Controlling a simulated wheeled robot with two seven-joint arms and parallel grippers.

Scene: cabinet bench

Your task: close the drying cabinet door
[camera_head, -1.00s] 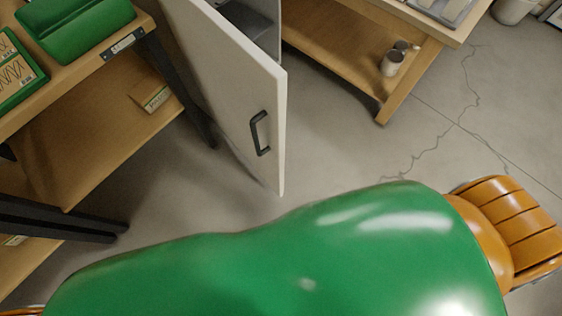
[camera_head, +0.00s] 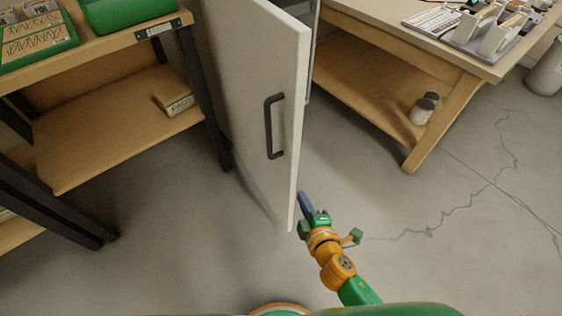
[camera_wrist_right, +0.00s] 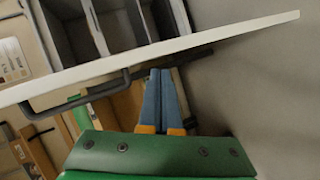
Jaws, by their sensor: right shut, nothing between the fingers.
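The drying cabinet door (camera_head: 255,90) is a pale panel standing open, jutting toward me in the head view, with a dark bar handle (camera_head: 270,126) on its left face. In the right wrist view, the door (camera_wrist_right: 200,41) shows nearly edge-on, with the handle (camera_wrist_right: 75,103) on its lower side. My right gripper (camera_head: 304,198) is beside the door's lower free edge, just right of it. Its blue fingers (camera_wrist_right: 160,73) are together and empty in the wrist view, close to the door; contact cannot be told. My left gripper is not in view.
A wooden shelf bench (camera_head: 110,125) with green trays (camera_head: 125,10) stands left of the door. The cabinet interior (camera_wrist_right: 120,25) shows open compartments. The floor in front is clear.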

